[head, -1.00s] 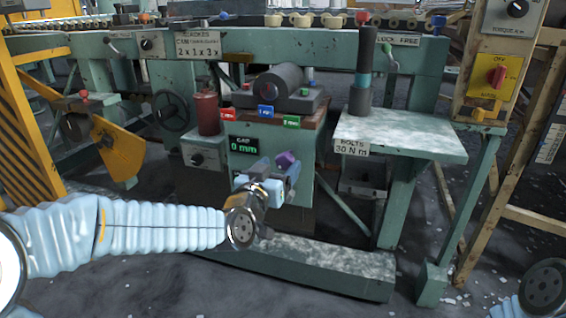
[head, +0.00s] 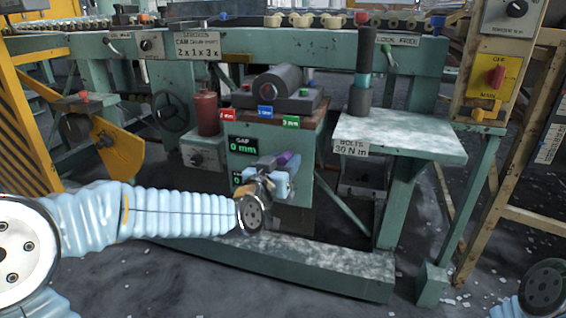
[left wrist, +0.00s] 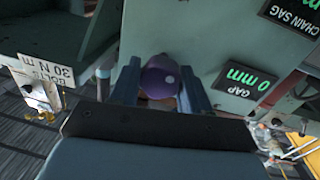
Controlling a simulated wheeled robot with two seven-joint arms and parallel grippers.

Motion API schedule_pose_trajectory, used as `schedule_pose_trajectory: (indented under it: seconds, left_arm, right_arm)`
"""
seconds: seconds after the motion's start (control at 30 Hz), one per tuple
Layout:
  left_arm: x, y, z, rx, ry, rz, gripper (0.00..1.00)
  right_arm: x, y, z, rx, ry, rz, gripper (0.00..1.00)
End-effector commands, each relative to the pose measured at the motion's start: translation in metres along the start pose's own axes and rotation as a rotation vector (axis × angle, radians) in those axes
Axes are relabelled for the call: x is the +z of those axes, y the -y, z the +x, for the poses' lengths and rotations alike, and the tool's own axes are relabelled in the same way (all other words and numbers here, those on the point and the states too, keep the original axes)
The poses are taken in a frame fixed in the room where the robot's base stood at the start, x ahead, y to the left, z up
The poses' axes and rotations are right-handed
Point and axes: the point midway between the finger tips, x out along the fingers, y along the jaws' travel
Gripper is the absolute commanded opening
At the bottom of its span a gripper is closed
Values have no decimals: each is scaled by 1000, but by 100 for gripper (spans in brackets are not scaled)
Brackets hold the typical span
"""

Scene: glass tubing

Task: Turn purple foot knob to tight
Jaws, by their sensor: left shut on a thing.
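The purple foot knob (head: 287,159) is on the front of the green machine body, right of the GAP 0 mm display (head: 243,146). It shows larger in the left wrist view as a rounded purple knob (left wrist: 160,80) with a pale spot. My left gripper (head: 280,178) has its fingers on either side of the knob and is shut on it; in the left wrist view the fingers (left wrist: 160,88) flank it. The gripper partly hides the knob in the head view. My right gripper does not show; only a part of what seems my right arm is at the lower right.
A BOLTS 30 N m table (head: 400,137) stands right of the knob. A red cylinder (head: 206,114) and a roller block (head: 278,90) sit above. A long green beam (head: 300,262) lies on the floor below my left arm.

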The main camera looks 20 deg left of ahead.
Motion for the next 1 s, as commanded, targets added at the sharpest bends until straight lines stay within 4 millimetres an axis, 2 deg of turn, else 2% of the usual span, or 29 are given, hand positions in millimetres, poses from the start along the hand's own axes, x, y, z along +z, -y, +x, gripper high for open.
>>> schedule_pose_trajectory:
  seconds: [0.37, 1.0]
  left_arm:
    - [-1, -1, 0, 0, 10, 105, 16]
    - [-2, -3, 0, -2, 62, 675, 16]
  right_arm:
    - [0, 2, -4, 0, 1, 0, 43]
    - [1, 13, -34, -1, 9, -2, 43]
